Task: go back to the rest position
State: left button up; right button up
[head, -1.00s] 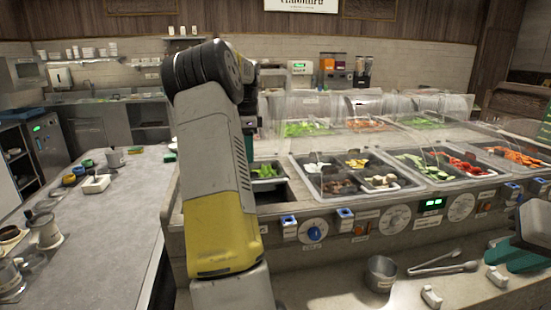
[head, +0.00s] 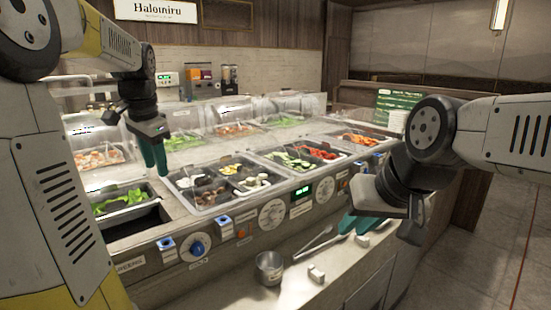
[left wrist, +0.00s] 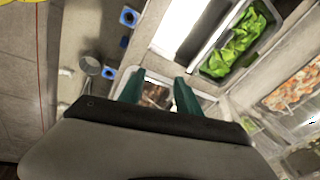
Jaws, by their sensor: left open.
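My left gripper (head: 155,158) hangs above the salad counter (head: 262,218) with its teal fingers pointing down, over the area between the greens pan and the four-part pan. It is open and empty; the left wrist view shows its two fingers (left wrist: 158,92) spread apart with part of a pan beyond them. My right gripper (head: 350,222) is low at the front right edge of the counter. Its teal fingers are partly hidden by its wrist, and its opening cannot be made out.
A greens pan (head: 102,207) sits left, beside an empty dark well. A four-part pan (head: 208,207) and a vegetable pan (head: 272,158) follow rightward. A metal cup (head: 270,268), tongs (head: 314,240) and small white blocks (head: 316,274) lie on the front shelf. Clear covers stand behind.

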pick_arm(q)
jog(key=s+d+f+n+t+h, duration=0.1)
jog(key=s+d+f+n, duration=0.1)
jog(key=s+d, duration=0.6)
jog(key=s+d+f+n+t+h, duration=0.2)
jog(key=s+d+n, duration=0.2)
jog(key=s+d, duration=0.4)
jog(key=s, duration=0.3)
jog(key=shift+f, duration=0.3)
jog(key=shift+c, duration=0.2)
jog(key=shift+a, duration=0.1)
jog(key=shift+c, duration=0.2)
